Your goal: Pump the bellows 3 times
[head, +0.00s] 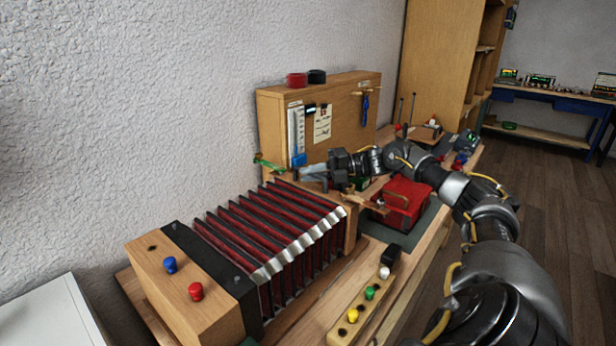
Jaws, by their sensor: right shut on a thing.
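The bellows (275,235) stand on the bench with red and black pleats spread apart in a fan. A wooden block (190,285) with a blue and a red knob forms their near end. A wooden board (352,226) closes their far end. My right gripper (312,172) reaches in from the right, pointing left, at the top of that far end. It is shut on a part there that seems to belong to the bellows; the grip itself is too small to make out. My left gripper is out of view.
A wooden panel (345,122) with tools stands behind the bellows. A red box (404,200) sits under my right arm. A wooden strip (358,308) with coloured knobs lies in front. A white surface (45,315) is at lower left, and floor is open at right.

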